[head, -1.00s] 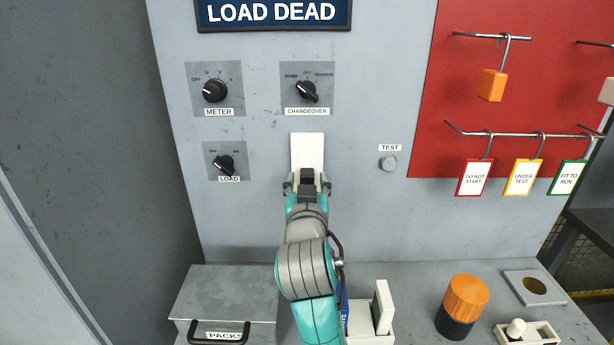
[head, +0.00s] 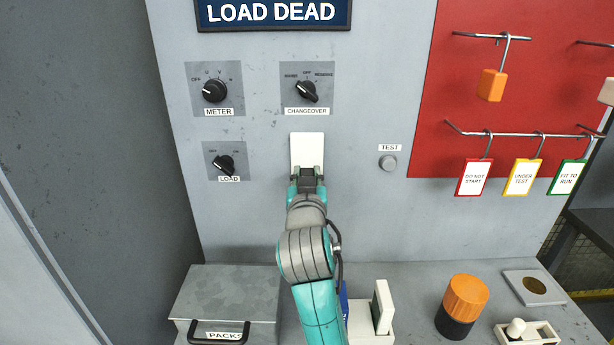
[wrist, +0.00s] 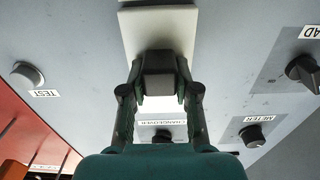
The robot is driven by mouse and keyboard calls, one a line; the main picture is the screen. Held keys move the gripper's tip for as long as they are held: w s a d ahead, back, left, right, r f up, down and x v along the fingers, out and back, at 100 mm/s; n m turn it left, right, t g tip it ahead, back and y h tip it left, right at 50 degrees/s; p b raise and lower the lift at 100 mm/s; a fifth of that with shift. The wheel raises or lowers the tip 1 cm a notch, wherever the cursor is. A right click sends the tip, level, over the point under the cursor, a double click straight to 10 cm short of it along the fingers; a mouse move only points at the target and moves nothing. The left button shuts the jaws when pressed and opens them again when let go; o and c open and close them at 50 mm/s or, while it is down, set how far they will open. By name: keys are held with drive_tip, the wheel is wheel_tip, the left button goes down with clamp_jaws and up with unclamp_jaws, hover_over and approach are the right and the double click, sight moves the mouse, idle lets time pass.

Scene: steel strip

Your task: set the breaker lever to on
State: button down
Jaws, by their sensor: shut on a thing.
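The breaker is a white upright plate (head: 307,147) on the grey panel, below the CHANGEOVER switch. Its dark lever (wrist: 158,75) shows in the wrist view, in front of the white plate. My gripper (head: 307,180) is at the lower part of the plate in the head view. In the wrist view my gripper (wrist: 158,88) has a finger on each side of the dark lever and is shut on it. In the head view the gripper hides most of the lever. I cannot read any on or off marking on the breaker.
The METER (head: 215,90), CHANGEOVER (head: 306,91) and LOAD (head: 224,163) knobs and the TEST button (head: 388,163) surround the plate. A sign (head: 272,13) reads LOAD DEAD. Below are a PACKS box (head: 230,295) and an orange-black cylinder (head: 462,305). Tags hang on the red board (head: 415,150).

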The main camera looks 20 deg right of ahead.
sight(307, 140)
wheel_tip(307, 140, up, 6)
drive_tip(key=shift+r, duration=0.35)
drive_tip(key=c, duration=0.8)
unclamp_jaws()
drive_tip(key=shift+c, duration=0.2)
drive_tip(key=v, duration=1.2)
